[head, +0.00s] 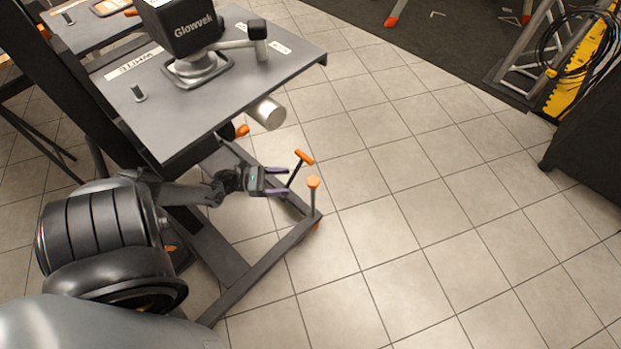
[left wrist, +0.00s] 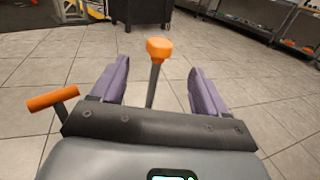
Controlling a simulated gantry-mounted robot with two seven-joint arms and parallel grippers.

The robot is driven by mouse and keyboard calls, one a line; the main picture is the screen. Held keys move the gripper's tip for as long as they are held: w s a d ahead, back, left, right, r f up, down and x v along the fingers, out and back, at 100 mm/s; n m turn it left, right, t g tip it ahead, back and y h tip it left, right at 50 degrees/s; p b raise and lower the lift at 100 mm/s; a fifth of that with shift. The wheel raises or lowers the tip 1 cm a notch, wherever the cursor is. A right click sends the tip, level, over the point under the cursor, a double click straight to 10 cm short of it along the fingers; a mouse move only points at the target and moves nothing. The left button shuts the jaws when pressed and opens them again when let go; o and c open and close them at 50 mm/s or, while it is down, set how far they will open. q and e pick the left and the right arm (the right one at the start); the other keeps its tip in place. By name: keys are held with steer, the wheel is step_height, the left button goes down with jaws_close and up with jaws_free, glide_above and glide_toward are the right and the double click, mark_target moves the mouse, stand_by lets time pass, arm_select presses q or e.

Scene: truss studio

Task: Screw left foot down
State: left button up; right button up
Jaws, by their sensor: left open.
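The foot screw is a grey upright post with an orange knob (head: 313,182) on top, at the front corner of the dark stand's base frame (head: 262,262). Its orange pad partly shows below that corner. My left gripper (head: 288,182) is open and empty, its two purple fingers pointing at the post from the left and a little short of it in the head view. In the left wrist view the orange knob (left wrist: 158,49) and its shaft stand between the open fingers (left wrist: 160,85), the knob above them. My right gripper is not in view.
An orange T-handle (head: 304,157) on a dark rod stands close beside the fingers; it also shows at left in the left wrist view (left wrist: 52,98). The stand's grey tabletop (head: 275,62) carries a black Glowvek device (head: 188,25) overhead. Tiled floor to the right is clear.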

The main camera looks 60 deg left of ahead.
mark_target(313, 180)
arm_select(q)
steer(key=b+x, duration=0.1)
steer(key=x, duration=0.8)
steer(key=shift+a+b, duration=0.1)
steer(key=shift+b, duration=0.25)
steer(key=shift+w, duration=0.3)
steer(key=shift+w+d+b, duration=0.25)
steer(key=shift+d+b, duration=0.05)
steer(key=shift+d, duration=0.1)
steer(key=shift+w+d, duration=0.2)
steer(key=shift+w, duration=0.25)
steer(key=shift+s+a+r, duration=0.1)
steer(key=shift+c, duration=0.7)
steer(key=shift+s, duration=0.1)
steer(key=shift+c, duration=1.2)
steer(key=c, duration=0.6)
steer(key=shift+o, duration=0.2)
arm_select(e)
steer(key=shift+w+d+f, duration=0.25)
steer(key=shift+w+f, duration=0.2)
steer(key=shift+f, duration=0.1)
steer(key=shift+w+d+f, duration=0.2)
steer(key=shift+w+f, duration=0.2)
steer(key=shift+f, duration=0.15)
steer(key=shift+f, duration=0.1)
